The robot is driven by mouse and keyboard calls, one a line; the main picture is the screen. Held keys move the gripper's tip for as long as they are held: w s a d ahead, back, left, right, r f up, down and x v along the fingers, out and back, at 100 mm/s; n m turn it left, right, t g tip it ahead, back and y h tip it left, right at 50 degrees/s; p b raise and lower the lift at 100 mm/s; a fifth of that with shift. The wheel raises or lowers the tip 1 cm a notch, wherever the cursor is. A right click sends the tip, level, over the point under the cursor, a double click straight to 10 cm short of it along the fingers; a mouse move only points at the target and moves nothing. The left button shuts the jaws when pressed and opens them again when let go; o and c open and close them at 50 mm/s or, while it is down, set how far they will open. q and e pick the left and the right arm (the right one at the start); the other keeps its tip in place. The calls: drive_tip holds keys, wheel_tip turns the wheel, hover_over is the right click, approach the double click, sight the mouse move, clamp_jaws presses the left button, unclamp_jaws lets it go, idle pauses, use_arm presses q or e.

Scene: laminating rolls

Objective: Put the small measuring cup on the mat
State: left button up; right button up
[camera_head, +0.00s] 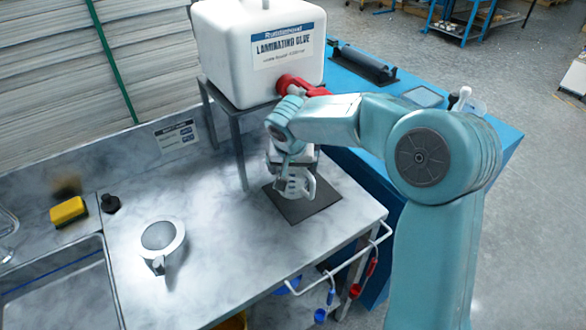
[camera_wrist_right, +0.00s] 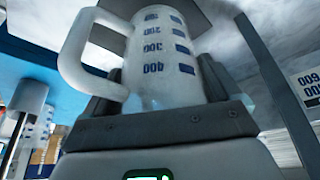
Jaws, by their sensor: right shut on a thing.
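The measuring cup (camera_head: 296,186) is white, with a side handle. My right gripper (camera_head: 288,162) is shut on it, above the dark square mat (camera_head: 312,206) near the counter's right end. In the right wrist view the cup (camera_wrist_right: 155,55) sits between the two grey fingers (camera_wrist_right: 160,118), its blue scale marks and handle showing. The cup looks about upright over the mat; I cannot tell whether its bottom touches it. Another, wider white jug (camera_head: 160,243) stands on the counter at the left. My left gripper is not in view.
A white laminating glue tank (camera_head: 258,50) with a red tap (camera_head: 296,86) stands on a metal stand (camera_head: 238,150) just behind my right gripper. A sink (camera_head: 60,290) and a yellow sponge (camera_head: 68,212) are at the left. The counter's middle is clear.

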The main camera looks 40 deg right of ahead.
sight(292, 176)
drive_tip(key=shift+w+d, duration=0.25)
drive_tip(key=shift+f, duration=1.8)
drive_tip(key=shift+a+f, duration=0.1)
drive_tip(key=shift+f, duration=0.1)
drive_tip(key=o, duration=0.8)
drive_tip(key=shift+r+p, duration=0.3)
drive_tip(key=shift+r, duration=0.2)
drive_tip(key=v, duration=1.1)
drive_tip(key=shift+a+r+b, duration=0.1)
drive_tip(key=shift+r+b, duration=0.2)
drive_tip(key=shift+s+f, duration=0.1)
